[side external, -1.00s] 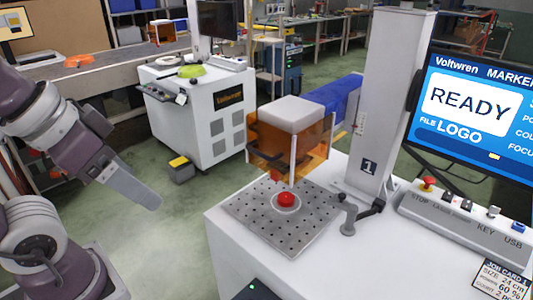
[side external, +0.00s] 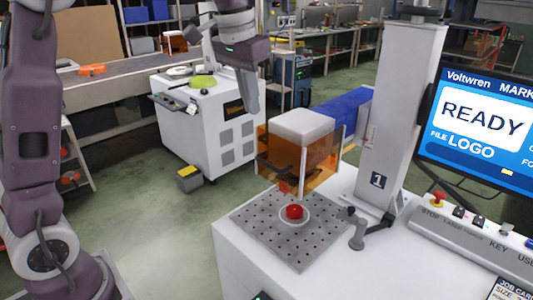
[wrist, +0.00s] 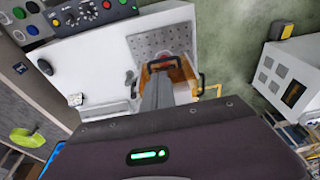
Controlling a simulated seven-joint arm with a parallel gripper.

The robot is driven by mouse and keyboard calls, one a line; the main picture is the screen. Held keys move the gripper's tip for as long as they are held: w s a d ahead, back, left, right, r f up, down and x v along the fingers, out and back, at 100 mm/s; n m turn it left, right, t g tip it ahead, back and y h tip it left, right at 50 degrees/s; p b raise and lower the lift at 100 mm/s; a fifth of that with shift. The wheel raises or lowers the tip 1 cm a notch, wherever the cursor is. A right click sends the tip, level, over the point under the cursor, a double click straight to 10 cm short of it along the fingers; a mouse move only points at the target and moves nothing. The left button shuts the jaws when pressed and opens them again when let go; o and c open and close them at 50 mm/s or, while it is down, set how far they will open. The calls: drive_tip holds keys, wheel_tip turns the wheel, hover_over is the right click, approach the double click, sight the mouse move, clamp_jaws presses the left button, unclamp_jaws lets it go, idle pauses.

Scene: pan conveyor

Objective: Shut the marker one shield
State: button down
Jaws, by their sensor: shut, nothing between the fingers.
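In the side view, the orange see-through shield (side external: 320,163) hangs around the white head (side external: 302,124) of the marker numbered 1 (side external: 392,110). Its lower edge is raised above the perforated plate (side external: 262,226), leaving a red-topped round piece (side external: 294,212) exposed. A dark handle (side external: 272,168) is on the shield's left side. My gripper (side external: 249,112) is shut and empty, pointing down, up and left of the shield in the picture. In the wrist view, my gripper's fingers (wrist: 156,82) hide part of the shield (wrist: 172,62), and a dark handle (wrist: 202,83) shows beside them.
A monitor (side external: 475,125) reading READY and a control strip (side external: 455,225) stand right of the marker. A white cabinet (side external: 205,130) stands behind on the left. Open floor lies between cabinet and marker table.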

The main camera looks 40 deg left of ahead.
drive_tip(key=w, duration=0.2)
approach(267, 163)
drive_tip(key=x, duration=0.7)
drive_tip(key=shift+w+r, duration=0.1)
drive_tip(key=s+x, duration=0.2)
drive_tip(key=x, duration=1.1)
drive_tip(key=shift+s+f, duration=0.45)
drive_tip(key=shift+f, duration=0.15)
